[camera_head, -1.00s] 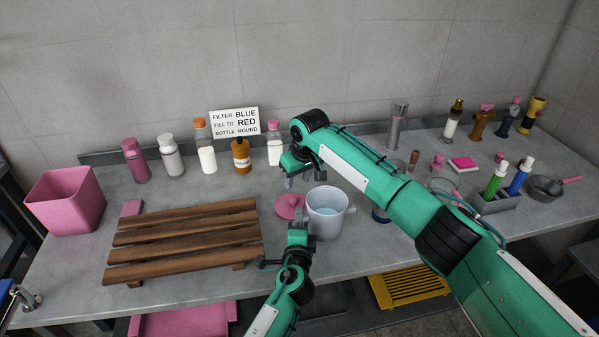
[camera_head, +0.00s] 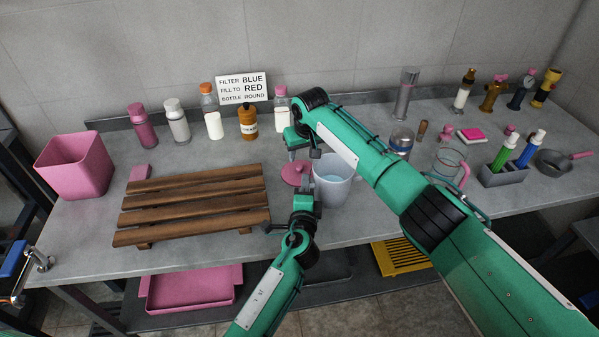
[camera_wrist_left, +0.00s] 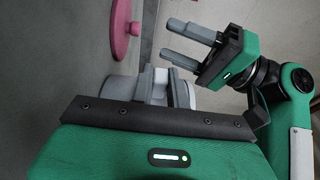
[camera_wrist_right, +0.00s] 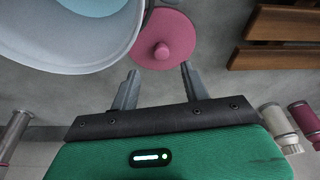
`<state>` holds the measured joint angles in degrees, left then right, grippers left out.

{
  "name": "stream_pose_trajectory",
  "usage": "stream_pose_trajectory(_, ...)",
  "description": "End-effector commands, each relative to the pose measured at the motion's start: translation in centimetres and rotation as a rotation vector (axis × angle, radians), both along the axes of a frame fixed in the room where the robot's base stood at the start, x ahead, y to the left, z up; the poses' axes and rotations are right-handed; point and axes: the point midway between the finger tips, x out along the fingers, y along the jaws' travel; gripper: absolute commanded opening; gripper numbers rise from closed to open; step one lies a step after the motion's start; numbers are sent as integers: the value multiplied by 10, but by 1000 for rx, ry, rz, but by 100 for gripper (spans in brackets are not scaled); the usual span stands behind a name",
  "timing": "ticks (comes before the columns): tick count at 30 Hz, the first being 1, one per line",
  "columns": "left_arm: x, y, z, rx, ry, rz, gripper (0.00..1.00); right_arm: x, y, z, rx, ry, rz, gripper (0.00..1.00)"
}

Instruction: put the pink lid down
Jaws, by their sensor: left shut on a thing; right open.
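The pink lid (camera_head: 296,174) lies flat on the grey counter, knob up, just left of a white bucket (camera_head: 336,192) holding pale blue liquid. The lid also shows in the right wrist view (camera_wrist_right: 168,42) and the left wrist view (camera_wrist_left: 121,28). My right gripper (camera_head: 303,155) is open and empty. Its fingertips (camera_wrist_right: 159,72) are apart from the lid and point toward it. My left gripper (camera_head: 303,194) is shut at the near left side of the bucket, apparently on its wall; the grip itself is mostly hidden.
A wooden slatted rack (camera_head: 190,205) stands left of the lid, with a pink bin (camera_head: 75,165) beyond it. Several bottles and a sign (camera_head: 242,88) line the back. A glass jug (camera_head: 447,163) and a bottle caddy (camera_head: 503,175) are at the right. My right arm crosses over the counter.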

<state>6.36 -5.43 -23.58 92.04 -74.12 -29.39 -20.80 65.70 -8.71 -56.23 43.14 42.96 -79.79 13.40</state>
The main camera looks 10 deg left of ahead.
Motion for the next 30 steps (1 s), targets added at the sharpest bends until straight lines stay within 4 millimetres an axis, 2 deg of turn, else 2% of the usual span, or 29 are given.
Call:
stream_pose_trajectory(5,0,0,-2,1,2,1,0,2,1,-10,-1,0,0,47)
stream_pose_trajectory(11,0,0,-2,1,2,1,0,4,6,-37,-3,2,-1,47)
stream_pose_trajectory(15,0,0,-1,1,2,1,0,7,8,-48,-1,2,0,47)
stream_pose_trajectory(27,0,0,-2,1,2,1,0,10,9,-55,0,-1,1,47)
stream_pose_trajectory(28,0,0,-2,1,2,1,0,10,9,-55,0,-1,1,45)
stream_pose_trajectory(30,0,0,-2,1,2,1,0,10,9,-55,0,-1,1,31)
